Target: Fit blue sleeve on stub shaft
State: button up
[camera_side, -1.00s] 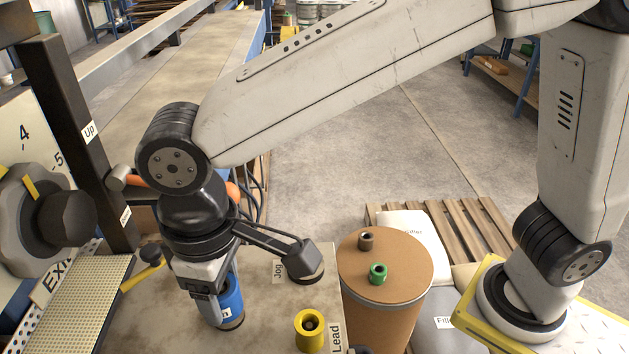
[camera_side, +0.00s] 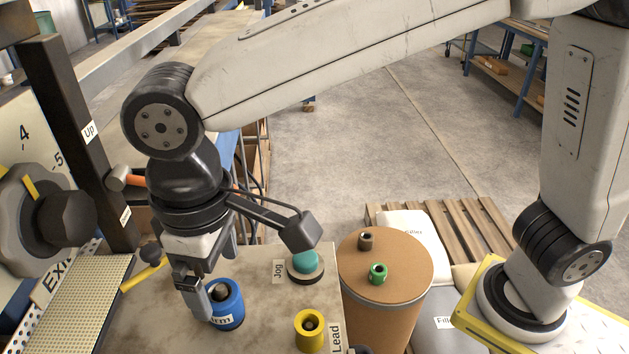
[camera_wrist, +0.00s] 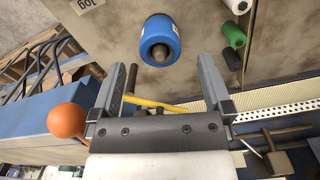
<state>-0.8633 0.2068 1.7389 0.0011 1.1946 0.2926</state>
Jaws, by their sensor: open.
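The blue sleeve (camera_side: 228,312) stands upright on the bench, with part of a label showing on its side. A dark round shaft end (camera_side: 221,293) shows in its bore, so the sleeve sits around the stub shaft; how far down it sits cannot be told. In the wrist view the sleeve (camera_wrist: 152,28) lies just beyond my fingertips, with the shaft end (camera_wrist: 160,52) in its bore. My gripper (camera_wrist: 161,64) is open and empty, its fingers apart. In the side view my gripper (camera_side: 204,285) is at the sleeve's upper left; contact cannot be told.
A yellow sleeve (camera_side: 309,341) stands near the "Lead" label. A teal button (camera_side: 305,261) on a dark base is by the "Jog" label. A yellow-handled lever (camera_side: 141,276) is left.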

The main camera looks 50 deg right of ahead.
jog(key=shift+r, duration=2.35)
